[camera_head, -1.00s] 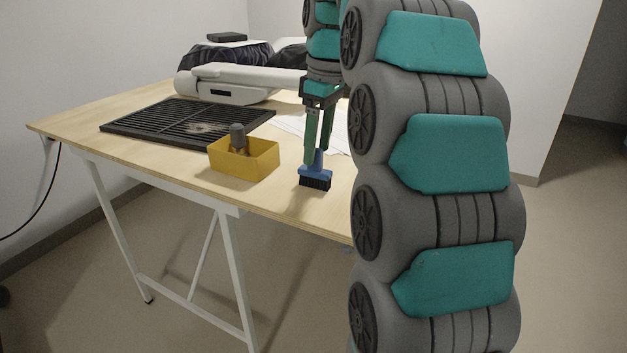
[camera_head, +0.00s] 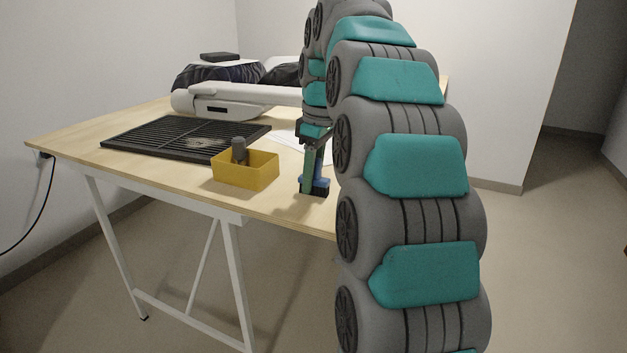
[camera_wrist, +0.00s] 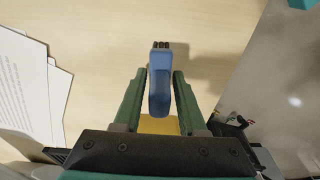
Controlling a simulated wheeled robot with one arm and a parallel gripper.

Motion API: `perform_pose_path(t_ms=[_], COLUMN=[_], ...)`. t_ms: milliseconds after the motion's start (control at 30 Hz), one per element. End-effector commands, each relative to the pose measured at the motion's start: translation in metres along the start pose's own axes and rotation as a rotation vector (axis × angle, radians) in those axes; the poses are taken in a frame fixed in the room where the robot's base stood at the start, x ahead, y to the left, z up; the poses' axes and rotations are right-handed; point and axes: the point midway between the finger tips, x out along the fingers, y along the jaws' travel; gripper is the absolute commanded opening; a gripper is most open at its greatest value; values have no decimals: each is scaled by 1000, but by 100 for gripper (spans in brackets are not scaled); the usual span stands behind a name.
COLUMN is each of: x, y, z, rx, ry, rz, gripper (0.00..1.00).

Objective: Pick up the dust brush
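The dust brush (camera_head: 322,184) has a blue handle and head with dark bristles, and is near the front edge of the wooden table. My gripper (camera_head: 312,186) is down at the brush, with green fingers partly covering it in the head view. In the wrist view, the blue handle (camera_wrist: 160,85) lies between the two fingers of my gripper (camera_wrist: 160,72). Narrow gaps show on both sides of the handle, so the fingers look open around it. The dark bristles show just past the fingertips. The brush's lower contact with the table is hard to see.
A yellow bin (camera_head: 246,176) with a grey object (camera_head: 239,151) in it stands left of my gripper. A black grille (camera_head: 180,139) lies farther left. A white device (camera_head: 235,98) and papers (camera_wrist: 32,85) are behind. The table (camera_head: 120,175) ends close by.

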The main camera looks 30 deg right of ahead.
Motion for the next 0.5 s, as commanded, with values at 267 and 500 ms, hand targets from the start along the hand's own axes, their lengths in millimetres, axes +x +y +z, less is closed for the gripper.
perform_pose_path(t_ms=[267, 500], x=[0, 0], y=[0, 0], z=[0, 0], rx=[0, 0], ry=[0, 0], rz=[0, 0], gripper=[8, 0])
